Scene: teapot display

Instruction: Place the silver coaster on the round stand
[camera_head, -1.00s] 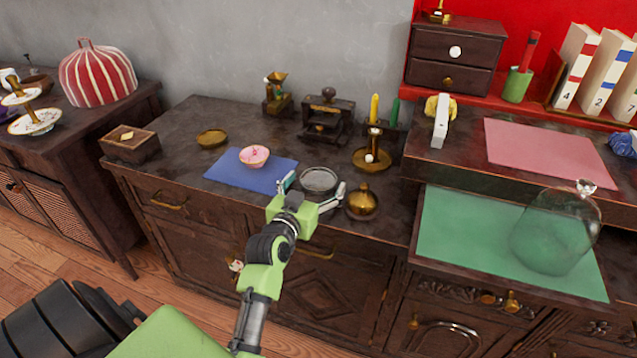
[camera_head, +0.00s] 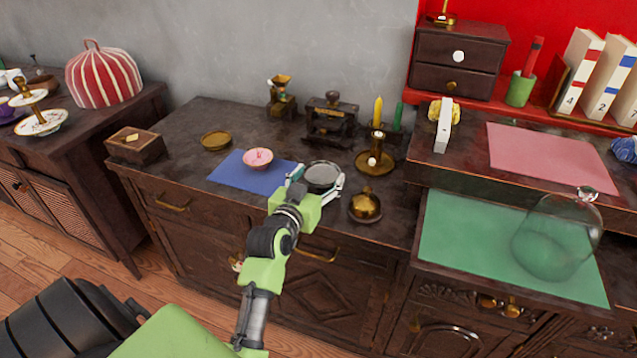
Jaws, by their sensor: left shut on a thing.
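The silver coaster (camera_head: 322,175), a round dish with a dark grey centre and pale rim, is on the dark wooden cabinet top, at the right corner of the blue mat. My left gripper (camera_head: 318,182) is shut on it, one finger on each side. I cannot tell whether the coaster still touches the surface. A low round brass piece (camera_head: 215,141), perhaps the round stand, sits to the left behind the blue mat with nothing on it. My right gripper is not in view.
A brass lidded pot (camera_head: 365,206) is close on the right. A brass candlestick (camera_head: 375,158) and a black press-like object (camera_head: 331,118) stand behind. A wooden box (camera_head: 134,145) is at left.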

